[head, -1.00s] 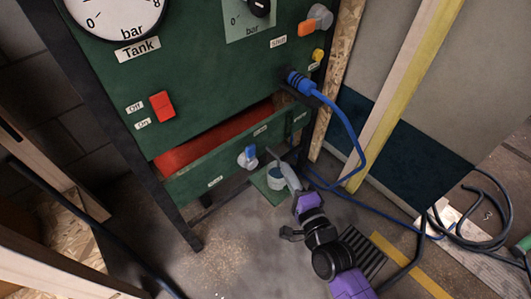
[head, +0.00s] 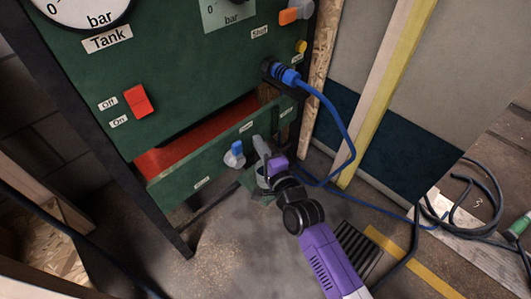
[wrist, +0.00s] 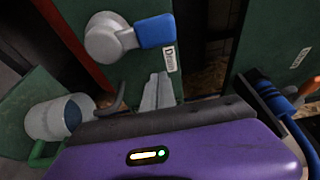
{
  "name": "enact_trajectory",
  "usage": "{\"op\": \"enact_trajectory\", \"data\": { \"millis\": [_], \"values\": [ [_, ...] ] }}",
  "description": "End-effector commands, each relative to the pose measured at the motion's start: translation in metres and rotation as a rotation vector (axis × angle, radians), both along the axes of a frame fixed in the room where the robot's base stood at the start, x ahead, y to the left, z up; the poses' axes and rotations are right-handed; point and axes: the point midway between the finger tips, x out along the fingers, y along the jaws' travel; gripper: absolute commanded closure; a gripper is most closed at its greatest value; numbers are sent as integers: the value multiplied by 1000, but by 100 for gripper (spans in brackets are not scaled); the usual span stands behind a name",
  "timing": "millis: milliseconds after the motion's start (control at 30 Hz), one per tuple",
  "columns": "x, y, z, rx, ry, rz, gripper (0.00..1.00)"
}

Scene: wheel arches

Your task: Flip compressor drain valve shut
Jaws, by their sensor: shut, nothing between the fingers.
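The drain valve (head: 234,157) sits on the green lower panel of the compressor cabinet, with a pale round body and a blue lever (head: 237,147) that points up in the head view. In the wrist view the valve body (wrist: 110,38) is at the top, its blue lever (wrist: 155,31) pointing right, next to a "Drain" label (wrist: 170,57). My gripper (head: 262,147) is just right of the lever in the head view. In the wrist view my gripper's fingers (wrist: 158,90) are together and empty, below the lever with a small gap showing.
A grey cup (wrist: 62,118) stands on a green ledge beside my gripper. A blue hose (head: 340,120) runs from a socket above and to the right. A red switch (head: 138,101) is on the upper panel. Cables (head: 470,190) lie on the floor at right.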

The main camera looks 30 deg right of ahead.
Motion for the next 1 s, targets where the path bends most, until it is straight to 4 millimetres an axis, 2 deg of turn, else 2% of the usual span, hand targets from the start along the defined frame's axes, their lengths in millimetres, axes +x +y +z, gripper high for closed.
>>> {"op": "enact_trajectory", "data": {
  "millis": [67, 533, 1000],
  "values": [
    [-2, 3, 7, 0, 3, -1, 100],
    [-11, 30, 6, 1, 0, 1, 100],
    [-13, 34, 2, 0, 0, -1, 100]
  ]
}}
